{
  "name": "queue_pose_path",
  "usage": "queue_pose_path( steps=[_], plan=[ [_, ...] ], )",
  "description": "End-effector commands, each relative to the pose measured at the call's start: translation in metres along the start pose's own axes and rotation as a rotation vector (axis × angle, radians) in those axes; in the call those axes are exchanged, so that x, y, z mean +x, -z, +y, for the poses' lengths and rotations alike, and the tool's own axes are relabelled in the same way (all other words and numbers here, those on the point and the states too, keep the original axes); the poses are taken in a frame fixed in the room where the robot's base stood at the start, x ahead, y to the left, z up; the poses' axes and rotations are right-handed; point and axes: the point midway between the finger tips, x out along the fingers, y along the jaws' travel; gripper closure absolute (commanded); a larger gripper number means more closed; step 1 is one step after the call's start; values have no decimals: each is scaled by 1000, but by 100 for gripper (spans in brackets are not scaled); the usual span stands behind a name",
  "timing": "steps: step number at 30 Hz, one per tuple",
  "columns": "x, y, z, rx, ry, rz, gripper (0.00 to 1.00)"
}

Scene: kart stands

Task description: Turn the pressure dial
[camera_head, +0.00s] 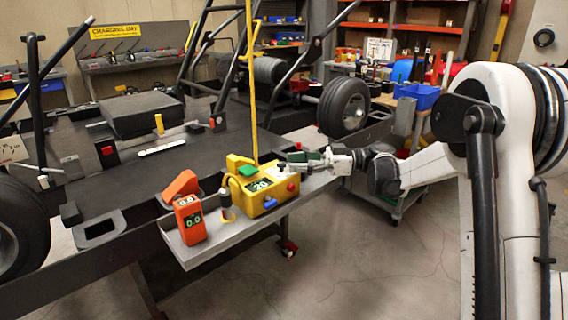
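A yellow device (270,186) sits on the grey metal tray (208,246) at the side of the kart. It has a pale dial-like face (259,185) with dark markings, a green part on top, a red knob (292,187) on its right side and a blue part low on its front. I cannot tell which part is the pressure dial. My gripper (308,161) reaches in from the right, just above and to the right of the device. Contact with it is unclear. The fingers are too small to tell whether they are open or shut.
An orange device (190,218) and a dark cylindrical tool (226,205) stand on the tray to the left. The kart wheel (345,107) and a cart with a blue bin (418,96) are behind my arm. Open floor lies in front.

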Motion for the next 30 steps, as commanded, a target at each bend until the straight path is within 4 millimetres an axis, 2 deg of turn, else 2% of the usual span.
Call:
queue_pose_path(
  steps=[1,6,12,18,26,30],
  plan=[
    [-12,0,1,0,-4,0,63],
    [-45,0,0,0,-3,0,63],
    [-71,0,0,0,-2,0,63],
    [-79,0,0,0,0,0,63],
    [-79,0,0,0,0,0,63],
    [-75,6,-3,26,-10,-20,63]
  ],
)
